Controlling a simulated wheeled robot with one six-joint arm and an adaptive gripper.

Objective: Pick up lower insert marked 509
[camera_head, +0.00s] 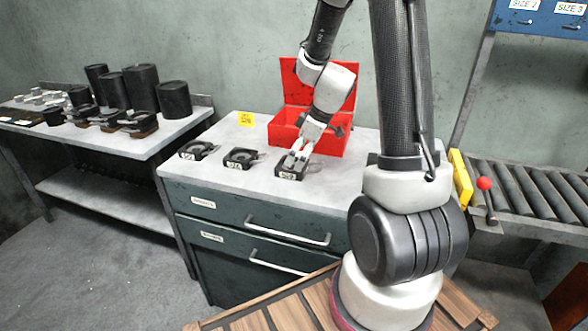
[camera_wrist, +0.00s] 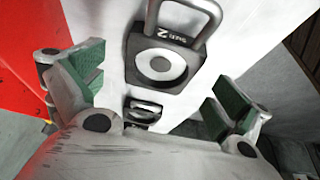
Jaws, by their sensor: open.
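Three dark square inserts with round recesses and handles sit in a row on the cabinet top. The right insert (camera_head: 291,173) has a front label that seems to read 509, though it is small. The middle insert (camera_head: 241,158) and the left insert (camera_head: 199,151) have labels I cannot read surely. My gripper (camera_head: 297,159) is open just above the right insert. In the wrist view its green-padded fingers (camera_wrist: 158,92) stand apart, with an insert (camera_wrist: 162,66) beyond and between them, not gripped. A second insert (camera_wrist: 145,111) shows behind it.
An open red box (camera_head: 318,133) stands close behind the right insert. A yellow tag (camera_head: 245,119) lies on the cabinet top (camera_head: 215,178). A side table with black cylinders (camera_head: 140,87) is at left. A roller conveyor (camera_head: 525,190) is at right.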

